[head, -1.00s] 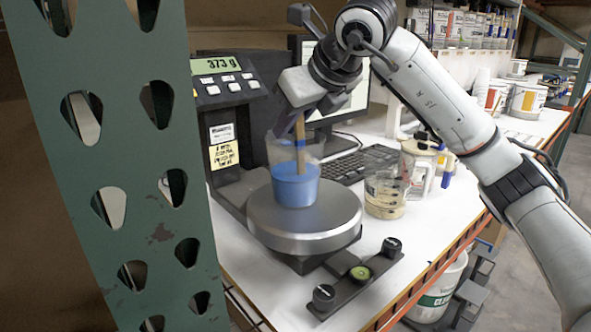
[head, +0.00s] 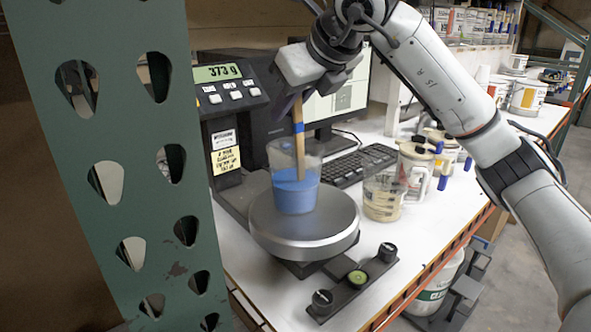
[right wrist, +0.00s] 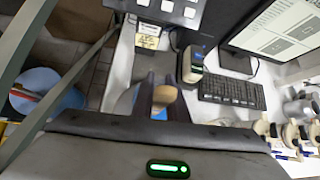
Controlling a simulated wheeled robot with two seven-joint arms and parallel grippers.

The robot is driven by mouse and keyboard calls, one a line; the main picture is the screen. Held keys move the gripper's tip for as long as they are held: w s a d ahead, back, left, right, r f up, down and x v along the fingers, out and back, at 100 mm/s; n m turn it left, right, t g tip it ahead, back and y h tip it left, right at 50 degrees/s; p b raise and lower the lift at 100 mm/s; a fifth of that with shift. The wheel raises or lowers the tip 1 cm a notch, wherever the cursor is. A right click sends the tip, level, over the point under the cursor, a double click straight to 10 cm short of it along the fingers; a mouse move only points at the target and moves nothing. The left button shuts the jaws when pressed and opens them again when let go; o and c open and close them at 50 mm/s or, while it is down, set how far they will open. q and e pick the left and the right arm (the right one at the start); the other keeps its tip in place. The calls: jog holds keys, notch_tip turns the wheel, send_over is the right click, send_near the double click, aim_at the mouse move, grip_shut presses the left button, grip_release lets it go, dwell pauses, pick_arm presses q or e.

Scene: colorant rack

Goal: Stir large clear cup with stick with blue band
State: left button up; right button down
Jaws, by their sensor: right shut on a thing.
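The large clear cup (head: 284,192) stands on the round metal plate of the scale (head: 304,228) and holds blue liquid in its lower part. The wooden stick with a blue band (head: 299,130) stands nearly upright, its lower end inside the cup above or at the blue liquid; I cannot tell exactly how deep. My right gripper (head: 296,92) is above the cup, shut on the top of the stick. In the right wrist view the stick's end (right wrist: 164,95) shows between the two dark fingers (right wrist: 162,98). My left gripper is not in view.
The scale's display (head: 219,72) reads 373 g. A green perforated post (head: 130,230) stands close at the left. A keyboard (head: 355,166) and a monitor (head: 340,100) are behind the cup. A clear measuring jug (head: 383,195) and other containers stand to its right.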

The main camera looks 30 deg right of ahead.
notch_tip(320, 180, up, 8)
jog(key=p, duration=0.2)
jog(key=shift+s+a+f, duration=0.2)
jog(key=shift+s+a, duration=0.1)
jog(key=shift+a, duration=0.15)
jog(key=shift+r, duration=0.1)
dwell(0.8)
notch_tip(320, 180, up, 5)
jog(key=shift+f, duration=0.1)
dwell(0.4)
dwell(0.4)
